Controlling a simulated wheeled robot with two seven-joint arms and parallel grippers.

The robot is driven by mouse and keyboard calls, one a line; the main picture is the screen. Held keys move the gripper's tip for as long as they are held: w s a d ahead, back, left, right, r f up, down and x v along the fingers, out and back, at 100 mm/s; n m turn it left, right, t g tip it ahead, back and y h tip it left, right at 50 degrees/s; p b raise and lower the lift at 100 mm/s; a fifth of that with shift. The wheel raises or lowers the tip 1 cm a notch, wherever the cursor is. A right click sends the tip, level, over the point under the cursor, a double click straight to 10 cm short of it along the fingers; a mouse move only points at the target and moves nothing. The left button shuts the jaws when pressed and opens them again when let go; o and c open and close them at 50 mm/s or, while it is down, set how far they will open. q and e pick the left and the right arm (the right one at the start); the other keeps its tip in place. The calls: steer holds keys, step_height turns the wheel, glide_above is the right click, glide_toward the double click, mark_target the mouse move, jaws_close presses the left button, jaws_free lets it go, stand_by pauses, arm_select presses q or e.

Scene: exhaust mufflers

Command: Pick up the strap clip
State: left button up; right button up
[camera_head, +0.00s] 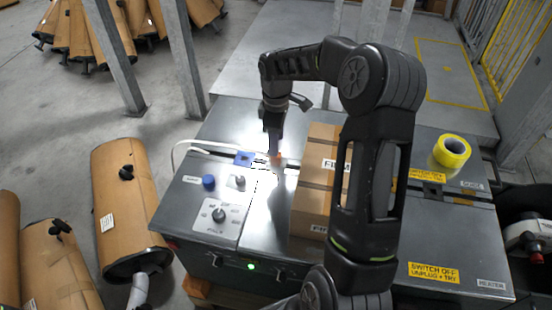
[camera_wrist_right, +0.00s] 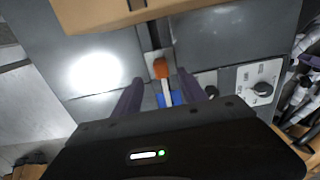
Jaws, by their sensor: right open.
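A small orange piece that looks like the strap clip lies on the grey machine top, at the end of a white strap; it shows in the wrist view (camera_wrist_right: 161,69) and in the head view (camera_head: 278,160). A blue piece (camera_head: 244,158) sits beside the strap and also shows in the wrist view (camera_wrist_right: 173,98). My right gripper (camera_head: 274,152) points down just above the orange piece. In the wrist view the right fingers (camera_wrist_right: 160,78) are apart, one each side of the strap, with the orange piece near the gap between their tips. No contact can be made out. My left gripper is not in view.
A taped cardboard box (camera_head: 312,195) stands close to the right of my gripper. A control panel with a dial (camera_head: 218,214) and blue knob (camera_head: 208,183) is at the front left. A yellow tape roll (camera_head: 452,150) sits at the right.

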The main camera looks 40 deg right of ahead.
mark_target(276, 160)
steer(key=shift+f, duration=1.05)
step_height(276, 160, down, 5)
steer(key=shift+a+f+p, duration=0.1)
steer(key=shift+p, duration=0.25)
steer(key=shift+c, duration=0.2)
jaws_close()
